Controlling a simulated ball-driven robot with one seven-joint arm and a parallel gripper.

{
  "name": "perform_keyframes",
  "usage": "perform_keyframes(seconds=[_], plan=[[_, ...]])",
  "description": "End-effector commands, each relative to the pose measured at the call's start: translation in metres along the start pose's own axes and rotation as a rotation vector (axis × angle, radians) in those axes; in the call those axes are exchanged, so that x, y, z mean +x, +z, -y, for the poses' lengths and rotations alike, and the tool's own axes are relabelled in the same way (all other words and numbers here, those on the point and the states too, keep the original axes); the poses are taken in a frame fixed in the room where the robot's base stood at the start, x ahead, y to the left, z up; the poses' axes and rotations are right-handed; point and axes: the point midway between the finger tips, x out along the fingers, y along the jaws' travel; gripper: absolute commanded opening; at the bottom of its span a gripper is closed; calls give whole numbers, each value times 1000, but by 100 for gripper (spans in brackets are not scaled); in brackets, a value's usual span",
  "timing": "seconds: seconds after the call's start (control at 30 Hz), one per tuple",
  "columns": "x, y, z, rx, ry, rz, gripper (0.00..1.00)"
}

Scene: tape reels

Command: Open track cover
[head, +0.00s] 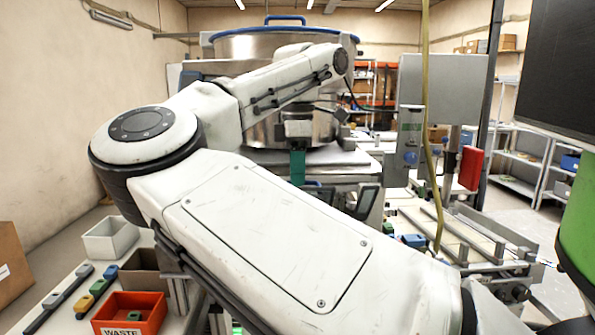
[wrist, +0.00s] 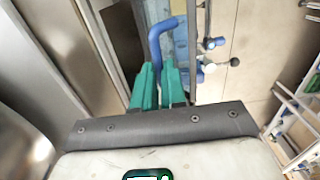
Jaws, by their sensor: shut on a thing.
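In the wrist view, a bent blue handle (wrist: 167,28) runs down between the teal fingers of my gripper (wrist: 159,85). The fingers are close together and shut on the handle near its lower end. I take the handle to belong to the track cover, but the cover panel itself cannot be made out clearly. In the head view, my gripper (head: 298,166) shows as a teal finger pointing down in front of the large steel drum. A bit of blue shows just below it. My own arm hides much of the area below and left of it.
The steel drum (head: 262,46) with a blue rim stands behind my arm. A yellow hose (head: 425,80) hangs to the right of it. A red waste bin (head: 128,312) and a white bin (head: 110,238) stand at lower left. A conveyor frame (head: 470,238) stands at right.

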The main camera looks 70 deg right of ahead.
Motion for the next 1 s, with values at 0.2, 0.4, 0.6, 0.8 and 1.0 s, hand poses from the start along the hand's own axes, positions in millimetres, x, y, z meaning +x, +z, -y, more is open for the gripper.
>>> perform_keyframes(seconds=[0.2,0.4,0.6,0.8,1.0], plan=[[0,0,0,0,1,0,0],[-1,0,0,0,1,0,0],[-8,1,-20,-1,-1,1,0],[-4,1,-35,0,1,2,0],[-3,1,-35,0,2,1,0]])
